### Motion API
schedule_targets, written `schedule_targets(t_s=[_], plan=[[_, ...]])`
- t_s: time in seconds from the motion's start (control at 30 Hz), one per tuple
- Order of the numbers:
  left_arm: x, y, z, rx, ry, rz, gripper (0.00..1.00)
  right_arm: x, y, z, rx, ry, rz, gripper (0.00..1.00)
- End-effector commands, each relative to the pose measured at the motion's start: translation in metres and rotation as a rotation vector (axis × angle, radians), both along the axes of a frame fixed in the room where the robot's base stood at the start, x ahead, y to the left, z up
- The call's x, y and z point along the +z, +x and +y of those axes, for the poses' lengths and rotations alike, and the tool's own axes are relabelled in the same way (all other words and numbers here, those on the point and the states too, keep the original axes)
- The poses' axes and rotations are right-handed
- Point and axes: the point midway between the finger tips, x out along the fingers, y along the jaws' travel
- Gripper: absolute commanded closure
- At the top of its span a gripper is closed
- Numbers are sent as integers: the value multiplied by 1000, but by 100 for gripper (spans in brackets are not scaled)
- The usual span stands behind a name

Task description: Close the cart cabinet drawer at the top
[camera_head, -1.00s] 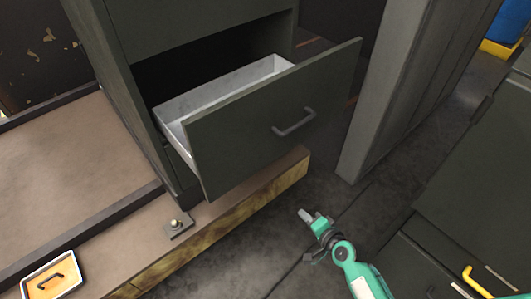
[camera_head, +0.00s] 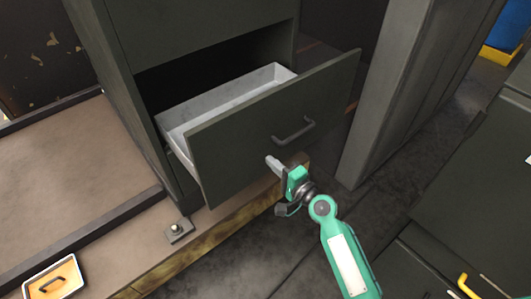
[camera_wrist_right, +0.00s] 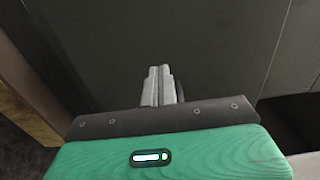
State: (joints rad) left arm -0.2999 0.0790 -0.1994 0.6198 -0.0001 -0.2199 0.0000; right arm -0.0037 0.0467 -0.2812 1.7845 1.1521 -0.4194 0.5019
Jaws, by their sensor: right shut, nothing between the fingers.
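The cabinet drawer (camera_head: 235,135) stands pulled out of the dark cabinet (camera_head: 195,22). It has a dark grey front with a bar handle (camera_head: 294,131) and a pale empty tray inside. My right gripper (camera_head: 272,162) is shut and empty, with its fingertips just in front of the drawer front, below and left of the handle. In the right wrist view the shut fingers (camera_wrist_right: 158,85) point at a dark flat panel (camera_wrist_right: 200,45). I cannot tell whether they touch it. My left gripper is not in view.
A wooden-edged platform (camera_head: 80,160) lies under the cabinet, with a small bolted plate (camera_head: 178,230) and an orange tray-like item (camera_head: 52,284) on it. A grey post (camera_head: 395,100) stands right of the drawer. Another dark cabinet with a yellow handle (camera_head: 468,286) is at lower right.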

Motion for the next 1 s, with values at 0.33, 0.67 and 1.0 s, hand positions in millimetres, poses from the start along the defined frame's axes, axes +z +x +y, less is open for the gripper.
schedule_targets(t_s=[0.33, 0.67, 1.0], plan=[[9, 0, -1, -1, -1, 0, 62, 0, 29, 22, -1, 0, 0, 100], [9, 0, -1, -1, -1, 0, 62, -1, 30, 24, -1, -1, -1, 100], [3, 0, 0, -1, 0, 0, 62, -1, 46, 36, 0, 0, -3, 100]])
